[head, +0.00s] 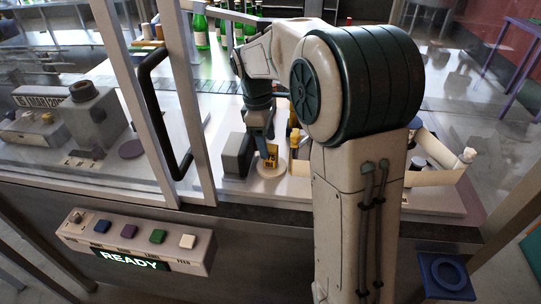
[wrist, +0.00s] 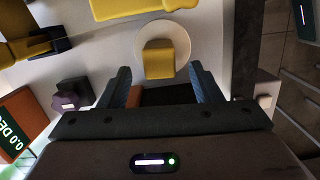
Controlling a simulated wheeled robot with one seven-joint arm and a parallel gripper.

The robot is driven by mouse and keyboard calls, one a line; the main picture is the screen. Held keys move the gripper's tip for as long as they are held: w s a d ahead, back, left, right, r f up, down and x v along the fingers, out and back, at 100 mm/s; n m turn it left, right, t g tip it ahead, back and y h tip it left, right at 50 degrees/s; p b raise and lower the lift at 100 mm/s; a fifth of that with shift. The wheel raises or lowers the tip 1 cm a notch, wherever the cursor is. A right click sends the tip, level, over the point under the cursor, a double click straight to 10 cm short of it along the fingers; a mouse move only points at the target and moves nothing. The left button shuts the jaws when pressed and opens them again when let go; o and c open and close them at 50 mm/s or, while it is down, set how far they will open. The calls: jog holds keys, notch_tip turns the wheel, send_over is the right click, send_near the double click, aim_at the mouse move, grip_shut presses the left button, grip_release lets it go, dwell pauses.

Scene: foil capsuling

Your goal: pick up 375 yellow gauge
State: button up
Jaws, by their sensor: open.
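A small yellow block, which looks like the yellow gauge (head: 272,154), stands on a round cream disc (head: 271,170) on the worktop; its number is not readable. In the wrist view the yellow gauge (wrist: 159,60) sits on the pale disc (wrist: 181,37), just beyond and between my fingertips. My gripper (wrist: 160,86) is open with nothing between its fingers. In the head view my gripper (head: 259,130) points down close by the gauge, partly hidden by its own wrist.
A dark grey block (head: 237,156) stands just left of the disc. Other yellow parts (wrist: 130,7) lie beyond it in the wrist view. Green bottles (head: 201,32) stand at the back. A framed glass panel with a black handle (head: 160,110) is at the left.

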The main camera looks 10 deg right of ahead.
aim_at(270, 147)
jog(key=f, duration=0.3)
jog(key=d+f, duration=0.1)
jog(key=f, duration=0.1)
jog(key=shift+s+d+f+p, duration=0.1)
jog(key=shift+s+p, duration=0.15)
jog(key=shift+p, duration=0.1)
jog(key=c, duration=1.1)
jog(key=shift+c, duration=0.2)
